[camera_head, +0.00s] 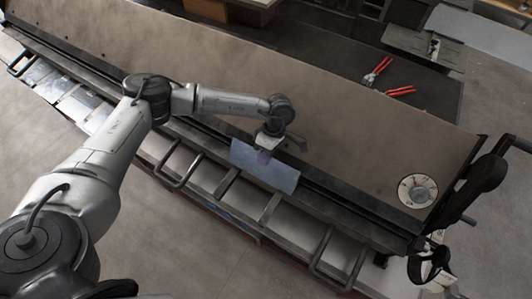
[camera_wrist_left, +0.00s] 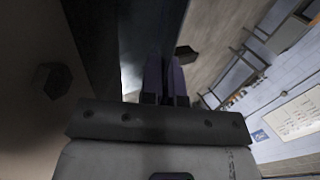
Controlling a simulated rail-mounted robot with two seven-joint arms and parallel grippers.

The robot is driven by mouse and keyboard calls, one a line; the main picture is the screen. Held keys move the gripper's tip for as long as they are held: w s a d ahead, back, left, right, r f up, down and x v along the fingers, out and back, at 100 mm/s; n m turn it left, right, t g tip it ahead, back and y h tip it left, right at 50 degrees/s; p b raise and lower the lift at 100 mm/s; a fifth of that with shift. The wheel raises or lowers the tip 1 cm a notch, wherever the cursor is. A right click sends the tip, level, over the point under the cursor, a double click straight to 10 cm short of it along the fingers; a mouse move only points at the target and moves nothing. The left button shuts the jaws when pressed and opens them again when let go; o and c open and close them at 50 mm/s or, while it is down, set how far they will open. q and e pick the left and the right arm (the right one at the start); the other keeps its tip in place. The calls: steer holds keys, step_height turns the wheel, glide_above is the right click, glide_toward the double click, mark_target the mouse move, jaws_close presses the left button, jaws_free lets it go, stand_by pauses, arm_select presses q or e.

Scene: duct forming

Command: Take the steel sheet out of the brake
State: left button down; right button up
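The steel sheet (camera_head: 268,172) is a small blue-grey rectangle. It lies at a slant at the front edge of the brake (camera_head: 200,60), a long machine with a wide brown-grey top. My left gripper (camera_head: 264,156) is at the sheet's upper part, with its fingertips over it. In the left wrist view the two purple-grey fingers (camera_wrist_left: 166,78) are almost together, with a thin gap, and look shut on the sheet; the contact itself is hard to see. A pale surface beside the fingers is dim. My right gripper is not in view.
Bar handles (camera_head: 180,166) run along the brake's front. A round dial (camera_head: 417,190) sits on its right end, near dark levers (camera_head: 485,175). Red-handled pliers (camera_head: 377,70) lie on a dark table behind. Grey floor (camera_head: 150,235) is open in front.

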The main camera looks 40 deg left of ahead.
arm_select(q)
steer(key=shift+s, duration=0.25)
steer(key=s+d+p, duration=0.2)
steer(key=s+p, duration=0.2)
steer(key=s, duration=0.6)
steer(key=shift+s+d, duration=0.15)
steer(key=shift+s, duration=0.05)
